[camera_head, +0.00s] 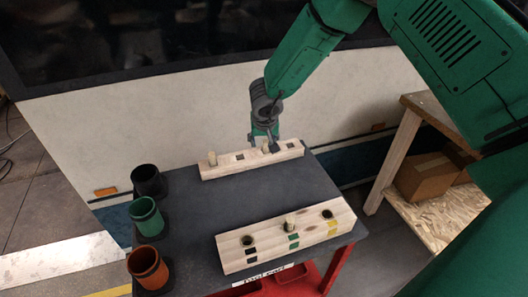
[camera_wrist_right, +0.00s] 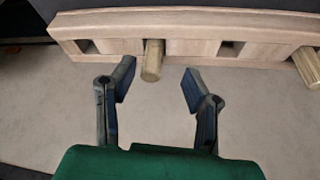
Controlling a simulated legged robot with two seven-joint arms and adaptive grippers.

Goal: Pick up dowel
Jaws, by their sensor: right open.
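A far wooden block (camera_head: 232,167) lies along the back of the dark table and holds short wooden dowels. One dowel (camera_head: 212,158) stands at its left end. Another dowel (camera_head: 266,147) is partly hidden by my right gripper (camera_head: 265,134), which is over that block. In the right wrist view the right gripper (camera_wrist_right: 158,82) is open, its fingers apart, with a dowel (camera_wrist_right: 152,62) lying in line between and just beyond the fingertips. A second dowel (camera_wrist_right: 309,66) shows at the right edge there. My left gripper is not in view.
A near wooden block (camera_head: 270,252) has colour-marked holes and one upright dowel (camera_head: 290,223). Black (camera_head: 148,181), green (camera_head: 146,217) and orange (camera_head: 147,267) cups line the table's left edge. The dark table (camera_head: 225,208) is clear between. A cardboard box (camera_head: 427,177) sits on a shelf at right.

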